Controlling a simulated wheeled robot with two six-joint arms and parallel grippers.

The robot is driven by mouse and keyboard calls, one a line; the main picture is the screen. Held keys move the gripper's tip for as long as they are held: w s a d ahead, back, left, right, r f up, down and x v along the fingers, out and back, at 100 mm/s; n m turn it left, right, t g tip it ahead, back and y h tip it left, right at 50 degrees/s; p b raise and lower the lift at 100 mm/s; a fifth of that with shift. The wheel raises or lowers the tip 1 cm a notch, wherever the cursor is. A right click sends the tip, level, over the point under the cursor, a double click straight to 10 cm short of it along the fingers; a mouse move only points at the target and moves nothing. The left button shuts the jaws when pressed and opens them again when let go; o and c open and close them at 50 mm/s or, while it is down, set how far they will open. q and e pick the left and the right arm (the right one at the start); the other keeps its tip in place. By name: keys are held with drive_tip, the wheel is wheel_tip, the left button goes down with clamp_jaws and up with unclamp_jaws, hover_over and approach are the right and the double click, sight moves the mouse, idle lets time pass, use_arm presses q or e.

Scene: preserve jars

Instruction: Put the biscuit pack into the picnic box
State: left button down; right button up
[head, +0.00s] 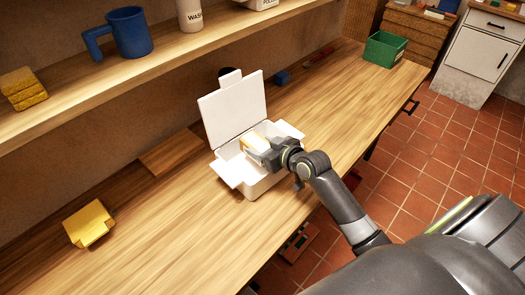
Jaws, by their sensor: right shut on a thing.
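The white picnic box (266,186) stands on the wooden counter with its lid (233,110) raised at the back and side flaps folded out. My right gripper (262,152) is at the box's opening, shut on a small pale and yellow-orange pack (254,141), which looks like the biscuit pack. The pack is over or partly inside the box; I cannot tell whether it touches the bottom. The gripper hides part of the pack and of the box's inside. My left gripper is not in view.
A yellow cloth-like item (89,224) lies on the counter at left. A green crate (384,50) stands at the far end, and a small blue object (282,77) is behind the box. A shelf (150,75) with a blue mug (125,33) runs above. The near counter is clear.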

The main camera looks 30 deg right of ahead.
drive_tip(key=shift+f, duration=0.7)
drive_tip(key=shift+f+b, duration=0.3)
drive_tip(key=shift+f, duration=0.05)
drive_tip(key=shift+s+f, duration=0.15)
drive_tip(key=shift+f, duration=0.2)
drive_tip(key=o, duration=1.1)
drive_tip(key=shift+s+f, duration=0.1)
drive_tip(key=shift+f, duration=0.15)
drive_tip(key=shift+c, duration=0.2)
drive_tip(key=shift+r, duration=0.6)
drive_tip(key=v, duration=1.2)
drive_tip(key=shift+w+r, duration=0.2)
drive_tip(key=shift+r, duration=0.1)
